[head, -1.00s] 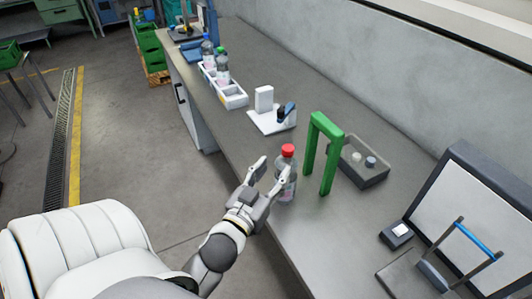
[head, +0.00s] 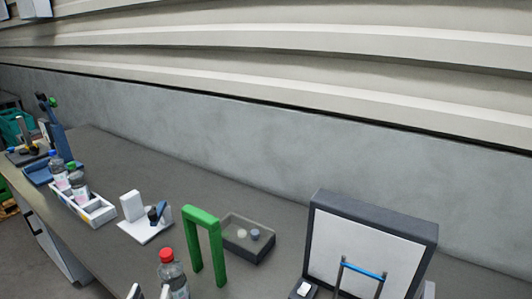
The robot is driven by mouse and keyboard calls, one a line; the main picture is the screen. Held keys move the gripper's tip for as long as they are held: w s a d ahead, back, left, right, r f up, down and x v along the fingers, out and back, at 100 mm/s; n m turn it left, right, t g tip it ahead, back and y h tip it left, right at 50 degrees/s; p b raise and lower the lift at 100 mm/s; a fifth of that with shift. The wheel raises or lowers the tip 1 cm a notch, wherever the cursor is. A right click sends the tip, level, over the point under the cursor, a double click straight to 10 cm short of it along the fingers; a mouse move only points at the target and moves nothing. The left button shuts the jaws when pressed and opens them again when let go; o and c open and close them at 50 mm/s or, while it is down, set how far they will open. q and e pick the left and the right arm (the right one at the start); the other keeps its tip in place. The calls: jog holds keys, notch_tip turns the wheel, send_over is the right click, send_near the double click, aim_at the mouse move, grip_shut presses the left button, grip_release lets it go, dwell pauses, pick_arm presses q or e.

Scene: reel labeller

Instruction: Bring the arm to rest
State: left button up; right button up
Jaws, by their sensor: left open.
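Only the fingertips of my left gripper (head: 149,292) show, at the bottom edge of the head view. They are apart, with nothing seen between them. A clear bottle with a red cap (head: 172,274) stands upright on the bench just beyond and to the right of the right-hand fingertip. Whether that fingertip touches the bottle cannot be told. The rest of my left arm is below the picture. My right gripper is not in view.
A green arch (head: 204,222) stands right of the bottle, with a dark tray (head: 262,256) behind it. A white stand (head: 134,208), a white bottle crate (head: 98,214) and a framed panel (head: 365,245) also stand on the grey bench (head: 150,172). The wall bounds the back.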

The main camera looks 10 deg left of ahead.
pick_arm(q)
jog(key=s+d+f+g+h, duration=0.1)
jog(key=s+d+f+g, duration=0.1)
jog(key=f+g, duration=0.25)
jog(key=s+d+f+g, duration=0.1)
jog(key=s+f+g, duration=0.15)
jog(key=f, duration=0.35)
jog(key=s+d+f+m+g+h, duration=0.3)
jog(key=s+d+f+m+g, duration=0.3)
jog(key=s, duration=0.4)
notch_tip(320, 180, down, 27)
jog(key=s+n+g, duration=0.1)
jog(key=g, duration=0.1)
jog(key=s+a+f+g, duration=0.1)
jog(key=s+a+f, duration=0.1)
jog(key=s+f, duration=1.4)
jog(key=shift+s+a+g+b, duration=0.25)
jog(key=shift+s+g+b, duration=0.05)
jog(key=shift+s, duration=0.1)
